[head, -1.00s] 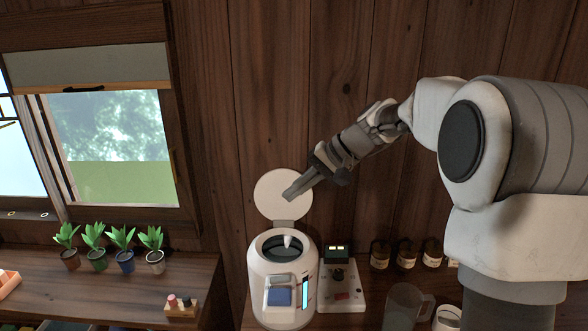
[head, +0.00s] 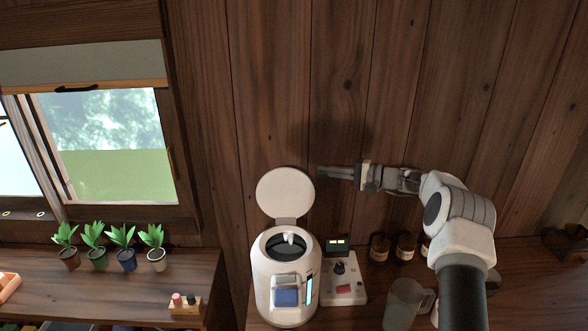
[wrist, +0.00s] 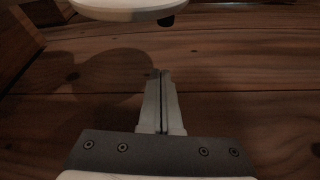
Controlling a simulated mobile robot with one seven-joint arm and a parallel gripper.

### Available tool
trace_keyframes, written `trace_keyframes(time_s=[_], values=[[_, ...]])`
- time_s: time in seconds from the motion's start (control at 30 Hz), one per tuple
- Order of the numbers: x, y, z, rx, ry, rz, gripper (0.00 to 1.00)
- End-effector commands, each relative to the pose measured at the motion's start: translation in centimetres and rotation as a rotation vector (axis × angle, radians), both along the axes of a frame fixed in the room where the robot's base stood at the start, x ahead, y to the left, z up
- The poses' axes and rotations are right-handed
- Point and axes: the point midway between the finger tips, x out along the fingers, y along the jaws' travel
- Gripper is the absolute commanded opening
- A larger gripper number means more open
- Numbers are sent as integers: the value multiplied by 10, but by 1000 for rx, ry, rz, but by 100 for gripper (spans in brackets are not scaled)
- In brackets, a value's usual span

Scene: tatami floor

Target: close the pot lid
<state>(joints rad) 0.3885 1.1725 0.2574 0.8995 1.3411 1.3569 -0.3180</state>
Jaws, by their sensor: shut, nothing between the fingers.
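The white pot (head: 283,297) stands on the wooden counter, with a blue panel and a lit strip on its front. Its round white lid (head: 285,190) is hinged at the back and stands raised, so the dark opening (head: 287,246) shows. My gripper (head: 322,172) is shut and empty, just right of the lid's upper edge and apart from it in the picture. In the wrist view my closed fingers (wrist: 160,76) point toward the wood wall, and part of a white disc, likely the lid (wrist: 125,10), shows at the top.
A control box (head: 342,284) stands right of the pot. Dark jars (head: 380,248) and a clear jug (head: 404,304) stand farther right. Potted plants (head: 125,245) and a small rack (head: 185,305) are on the left shelf. The wood wall (head: 345,90) is close behind.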

Motion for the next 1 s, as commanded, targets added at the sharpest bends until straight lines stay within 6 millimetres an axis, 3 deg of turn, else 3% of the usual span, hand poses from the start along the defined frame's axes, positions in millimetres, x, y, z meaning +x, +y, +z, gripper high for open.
trace_keyframes(time_s=[0.17,0.6,1.0], values=[[6,13,0,6,-2,0,0],[36,94,-5,2,-1,2,0],[11,93,0,3,1,-2,0]])
